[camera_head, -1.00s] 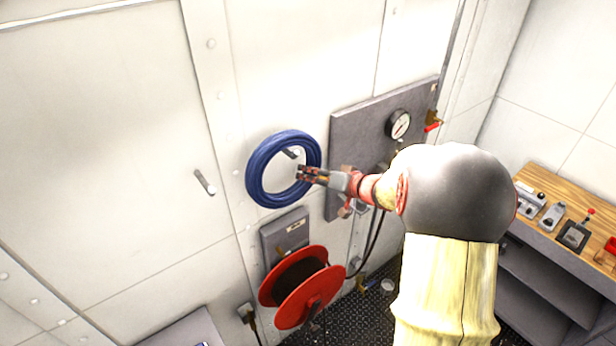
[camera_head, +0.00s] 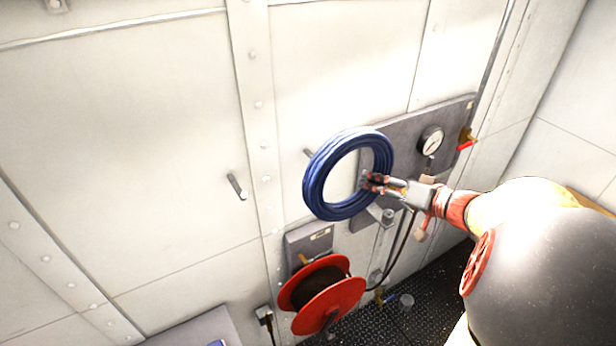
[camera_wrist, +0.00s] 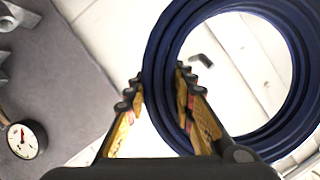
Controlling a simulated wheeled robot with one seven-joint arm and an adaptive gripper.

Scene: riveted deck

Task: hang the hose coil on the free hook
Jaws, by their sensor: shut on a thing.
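The hose coil (camera_head: 314,186) is a blue ring, held in front of the wall by its right side. My gripper (camera_head: 370,182) is shut on it; in the wrist view my gripper's fingers (camera_wrist: 158,92) stand on either side of the coil's blue strand (camera_wrist: 160,62). One bare hook (camera_head: 237,187) sticks out of the white wall left of the coil. A second hook (camera_head: 308,152) shows just outside the coil's upper left rim, partly hidden behind it. In the wrist view one hook (camera_wrist: 203,61) shows through the ring's opening, apart from the coil.
A grey panel with a gauge (camera_head: 431,141) and a red-handled valve (camera_head: 466,143) is on the wall to the right. A red reel (camera_head: 328,300) is mounted below the coil. The wall left of the coil is clear apart from the hook.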

